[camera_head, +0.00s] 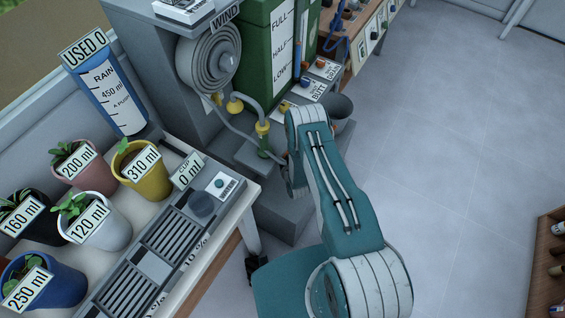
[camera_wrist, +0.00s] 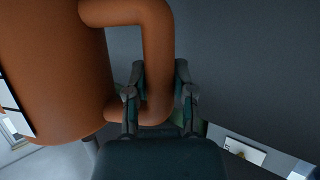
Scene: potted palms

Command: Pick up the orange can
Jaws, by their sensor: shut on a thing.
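The orange can (camera_wrist: 55,70) fills the left of the wrist view, with a thick looped handle (camera_wrist: 158,30) on its right side. My gripper (camera_wrist: 160,78) has its two fingers on either side of the lower part of that handle and is shut on it. A white label shows at the can's left edge. In the head view I do not see the can or my gripper; my teal arm stretches away toward the shelf unit and hides what is behind it.
Potted plants (camera_head: 145,178) with millilitre labels stand on the bench at left, beside a grey device (camera_head: 170,250). A blue rain gauge (camera_head: 108,95), a hose reel (camera_head: 210,60) and a green tank (camera_head: 268,50) stand behind. A grey bucket (camera_head: 340,112) is beyond my arm.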

